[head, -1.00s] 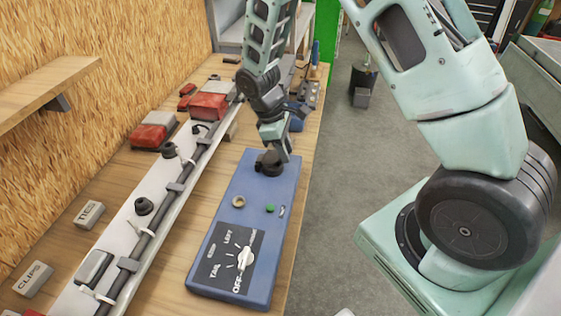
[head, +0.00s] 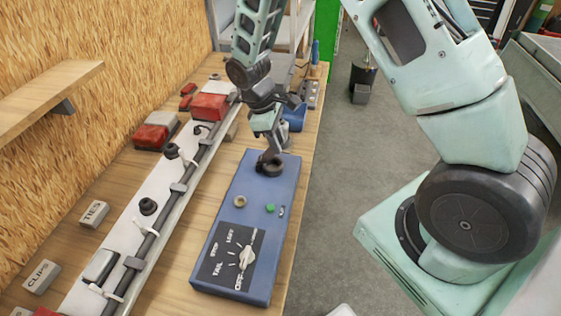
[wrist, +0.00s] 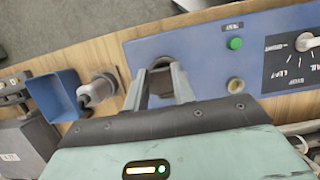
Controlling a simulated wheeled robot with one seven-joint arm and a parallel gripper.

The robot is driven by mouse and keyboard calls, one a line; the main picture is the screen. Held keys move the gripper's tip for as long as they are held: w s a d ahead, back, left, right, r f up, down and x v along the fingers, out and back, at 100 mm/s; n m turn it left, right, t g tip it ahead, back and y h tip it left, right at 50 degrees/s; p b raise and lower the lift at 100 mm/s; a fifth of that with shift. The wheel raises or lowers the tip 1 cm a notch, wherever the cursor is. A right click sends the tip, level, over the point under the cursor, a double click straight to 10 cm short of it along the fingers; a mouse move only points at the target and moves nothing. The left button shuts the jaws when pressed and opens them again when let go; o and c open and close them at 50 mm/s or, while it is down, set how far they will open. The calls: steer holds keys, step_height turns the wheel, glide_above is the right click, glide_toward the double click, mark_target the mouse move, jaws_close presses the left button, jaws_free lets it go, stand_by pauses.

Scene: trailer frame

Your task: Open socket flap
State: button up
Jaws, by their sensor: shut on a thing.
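The blue control box (head: 243,190) lies on the bench, with a dark round socket (head: 272,167) at its far end. My gripper (head: 265,157) is right at this socket, at its far side, and is shut on the socket flap. In the wrist view my two fingers (wrist: 162,84) reach to the socket's dark rim (wrist: 161,63). The flap itself is mostly hidden between the fingers, so its exact angle cannot be told.
The box also carries a green button (wrist: 235,43), a brass round fitting (wrist: 235,86) and a rotary switch (head: 246,258). A blue bin (wrist: 55,96) and a grey plug (wrist: 98,90) stand beyond the box. A cable rail (head: 150,225) runs along its left.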

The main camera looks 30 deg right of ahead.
steer(key=shift+w+a+r, duration=0.25)
steer(key=shift+w+r, duration=0.05)
steer(key=shift+r, duration=0.05)
steer(key=shift+w+a+r+p, duration=0.55)
steer(key=shift+w+a+p, duration=0.05)
steer(key=shift+p, duration=0.05)
steer(key=shift+w+a+r, duration=0.15)
steer(key=shift+w+a, duration=0.2)
steer(key=shift+w+a+r, duration=0.1)
steer(key=shift+w+a, duration=0.05)
steer(key=shift+w, duration=0.05)
steer(key=shift+w+a+r+p, duration=0.2)
steer(key=shift+w+a+p, duration=0.2)
steer(key=shift+w+a, duration=0.3)
